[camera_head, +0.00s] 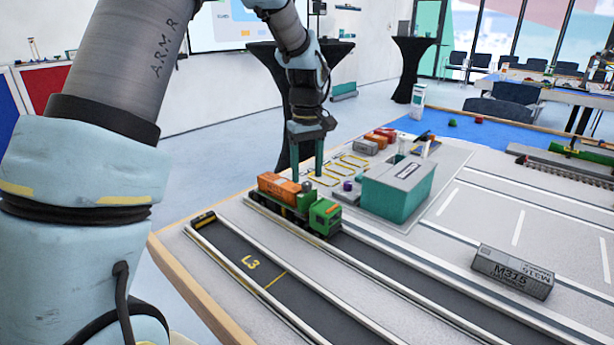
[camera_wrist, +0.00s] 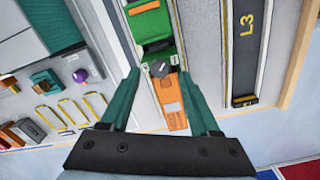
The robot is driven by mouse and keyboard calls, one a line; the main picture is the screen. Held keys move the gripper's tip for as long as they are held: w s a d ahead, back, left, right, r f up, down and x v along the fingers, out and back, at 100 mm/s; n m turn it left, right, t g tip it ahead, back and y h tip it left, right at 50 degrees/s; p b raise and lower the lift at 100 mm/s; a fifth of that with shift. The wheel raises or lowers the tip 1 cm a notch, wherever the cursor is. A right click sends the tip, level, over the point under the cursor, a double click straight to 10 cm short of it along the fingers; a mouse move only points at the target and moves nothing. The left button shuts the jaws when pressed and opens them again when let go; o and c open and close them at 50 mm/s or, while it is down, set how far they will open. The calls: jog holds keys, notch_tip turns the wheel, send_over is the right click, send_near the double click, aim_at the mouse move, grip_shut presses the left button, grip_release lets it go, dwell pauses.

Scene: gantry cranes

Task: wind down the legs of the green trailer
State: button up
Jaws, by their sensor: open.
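A toy truck with a green cab (camera_head: 325,216) stands in a lane, with an orange container (camera_head: 279,188) on its trailer behind the cab. In the wrist view the green cab (camera_wrist: 151,22) is at the top and the orange container (camera_wrist: 172,100) lies below it. My gripper (camera_head: 307,177) is open, pointing down over the truck. The trailer's legs cannot be made out.
A green building block (camera_head: 397,190) stands just beyond the truck, with a purple knob (camera_head: 347,185) beside it. A grey container marked M315 (camera_head: 512,271) lies at the right. The lane marked L3 (camera_head: 250,262) is empty. Raised white rails edge the lanes.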

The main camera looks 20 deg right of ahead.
aim_at(307, 186)
jog(key=shift+f, duration=1.25)
jog(key=shift+c, duration=0.4)
grip_shut()
